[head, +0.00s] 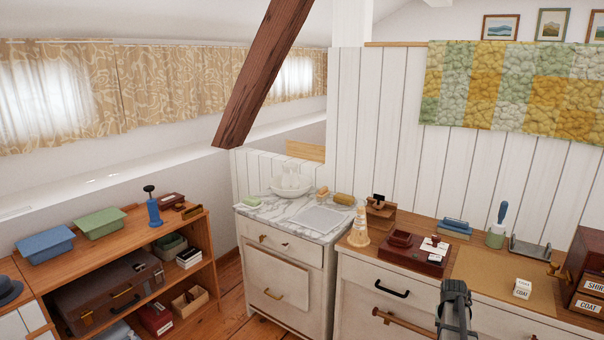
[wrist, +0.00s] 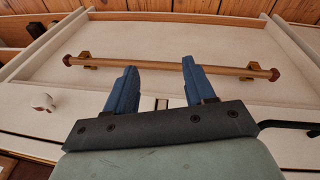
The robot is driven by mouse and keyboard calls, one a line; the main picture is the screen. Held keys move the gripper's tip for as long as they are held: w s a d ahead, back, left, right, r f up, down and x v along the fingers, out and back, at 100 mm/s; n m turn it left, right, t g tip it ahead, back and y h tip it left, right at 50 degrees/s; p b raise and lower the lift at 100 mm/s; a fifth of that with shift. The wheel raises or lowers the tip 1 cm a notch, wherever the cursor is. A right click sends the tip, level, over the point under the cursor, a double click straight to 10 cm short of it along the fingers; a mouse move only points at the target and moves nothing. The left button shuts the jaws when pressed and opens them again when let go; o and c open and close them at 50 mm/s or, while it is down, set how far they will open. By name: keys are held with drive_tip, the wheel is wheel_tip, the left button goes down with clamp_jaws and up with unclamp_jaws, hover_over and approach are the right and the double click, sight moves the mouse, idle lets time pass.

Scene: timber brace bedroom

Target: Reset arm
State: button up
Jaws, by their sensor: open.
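My gripper (wrist: 158,64) is open in the wrist view, its two blue fingers apart with nothing gripped between them. A horizontal wooden rod handle (wrist: 220,70) on a pale drawer front (wrist: 215,97) shows past the fingertips. I cannot tell how far the rod is from them. In the head view, part of my arm (head: 455,305) stands at the bottom in front of the right-hand dresser, and my fingers cannot be made out. The rod handle (head: 405,322) also shows there, left of my arm.
A marble-topped cabinet (head: 285,245) and low wooden shelf (head: 120,240) stand left. A dark handle (head: 391,289) sits above the rod. A slanted beam (head: 262,75) crosses the upper middle.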

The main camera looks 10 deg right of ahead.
drive_tip(key=s+a+f+n+g+y, duration=0.1)
drive_tip(key=s+a+f+y, duration=0.1)
drive_tip(key=s+a+f, duration=0.65)
drive_tip(key=s+a+f+n+g+y, duration=0.1)
drive_tip(key=s+a+f, duration=0.3)
drive_tip(key=a+f, duration=0.85)
drive_tip(key=s+a+f+n+g, duration=0.2)
drive_tip(key=s+a+f, duration=0.2)
drive_tip(key=s+a, duration=0.7)
drive_tip(key=s+a+f+n+g, duration=0.2)
drive_tip(key=s+a+f+g, duration=0.1)
drive_tip(key=s+a, duration=0.8)
drive_tip(key=shift+s+a+f+n+g, duration=0.3)
drive_tip(key=shift+s+f+n, duration=0.1)
drive_tip(key=shift+s+f, duration=0.25)
drive_tip(key=shift+r, duration=0.1)
